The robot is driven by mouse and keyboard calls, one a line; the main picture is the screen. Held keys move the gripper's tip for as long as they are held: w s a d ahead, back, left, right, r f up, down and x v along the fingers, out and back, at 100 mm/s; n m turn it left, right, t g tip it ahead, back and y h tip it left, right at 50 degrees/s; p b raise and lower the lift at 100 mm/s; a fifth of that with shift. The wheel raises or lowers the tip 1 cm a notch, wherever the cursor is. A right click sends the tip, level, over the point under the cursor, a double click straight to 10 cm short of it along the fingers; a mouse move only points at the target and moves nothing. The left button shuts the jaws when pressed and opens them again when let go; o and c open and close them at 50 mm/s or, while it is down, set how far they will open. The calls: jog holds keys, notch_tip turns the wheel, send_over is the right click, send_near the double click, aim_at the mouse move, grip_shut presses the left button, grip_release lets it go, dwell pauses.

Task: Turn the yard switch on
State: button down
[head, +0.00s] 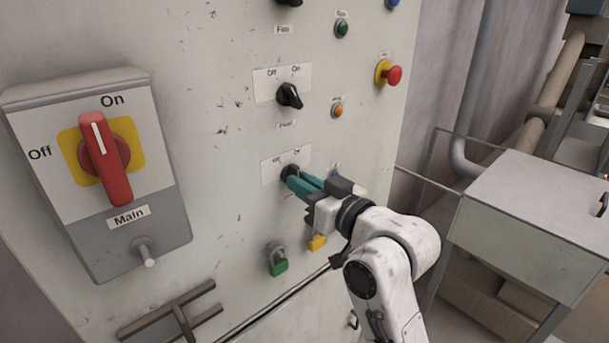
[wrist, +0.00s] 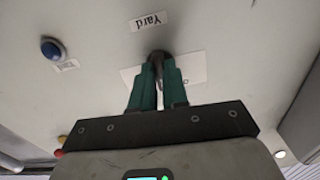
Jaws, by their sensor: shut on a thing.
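The yard switch is a small black knob (head: 289,170) on the lower of the labelled white plates on the panel. In the wrist view the dark knob (wrist: 159,57) is between the tips of my teal fingers, beside the label "Yard" (wrist: 151,21). My gripper (head: 293,179) is shut on this knob, reaching in from the lower right; its fingers also show in the wrist view (wrist: 159,73). The fingers cover much of the knob, so I cannot tell which mark it points to. The plate's Off and On print (head: 285,160) is partly readable.
Above are a black Feed knob (head: 290,96), an orange button (head: 337,111) and a red emergency button (head: 393,75). A large red Main switch (head: 106,160) is at left, pointing to On. A grey cabinet (head: 530,210) stands right.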

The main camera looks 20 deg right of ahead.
jog(key=m+p, duration=0.3)
jog(key=m, duration=0.2)
dwell(0.6)
jog(key=c, duration=1.1)
grip_release()
jog(key=shift+c, duration=0.2)
jog(key=b+v, duration=0.2)
jog(key=v, duration=0.8)
jog(key=shift+s+b, duration=0.4)
jog(key=shift+d, duration=0.1)
